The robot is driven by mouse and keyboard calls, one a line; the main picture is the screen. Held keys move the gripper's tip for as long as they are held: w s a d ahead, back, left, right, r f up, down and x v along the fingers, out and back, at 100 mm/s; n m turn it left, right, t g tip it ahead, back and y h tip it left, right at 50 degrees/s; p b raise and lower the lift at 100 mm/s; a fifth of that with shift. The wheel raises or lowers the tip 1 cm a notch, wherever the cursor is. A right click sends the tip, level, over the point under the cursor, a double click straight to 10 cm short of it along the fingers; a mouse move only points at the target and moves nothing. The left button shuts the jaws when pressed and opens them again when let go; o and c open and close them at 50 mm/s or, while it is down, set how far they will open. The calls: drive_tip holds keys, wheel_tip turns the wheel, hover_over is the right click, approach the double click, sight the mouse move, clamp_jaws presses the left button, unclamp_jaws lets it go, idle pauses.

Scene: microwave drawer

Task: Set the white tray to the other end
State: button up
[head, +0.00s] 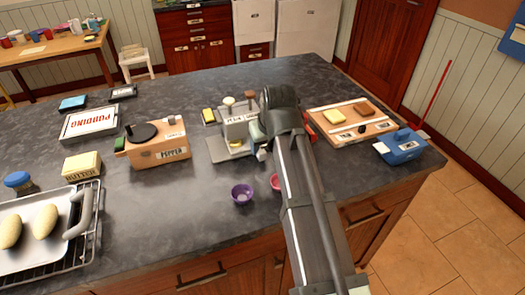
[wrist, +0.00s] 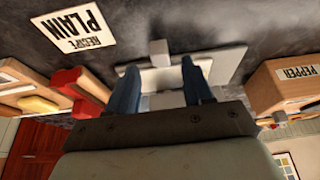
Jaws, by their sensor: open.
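A pale grey-white tray (head: 35,230) with a raised grey handle lies at the lower left in the head view, with oval pale loaves on it, cut off by the picture edge. A grey-white appliance (head: 238,125) with a flat pale base stands mid-counter; the base also shows in the wrist view (wrist: 222,65). I cannot tell whether that base counts as a tray. My gripper (wrist: 160,66) is open, its two blue fingers apart, in front of the appliance. Whether they touch it is unclear. In the head view my arm hides most of the gripper.
A pepper box (head: 160,145), a butter block (head: 82,166) and a purple bowl (head: 242,194) stand on the dark counter. A wooden board (head: 352,124) and a blue box (head: 400,146) are at the right. Counter between the butter and purple bowl is clear.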

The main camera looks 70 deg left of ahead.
sight(262, 152)
drive_tip(key=shift+x, duration=2.15)
clamp_jaws()
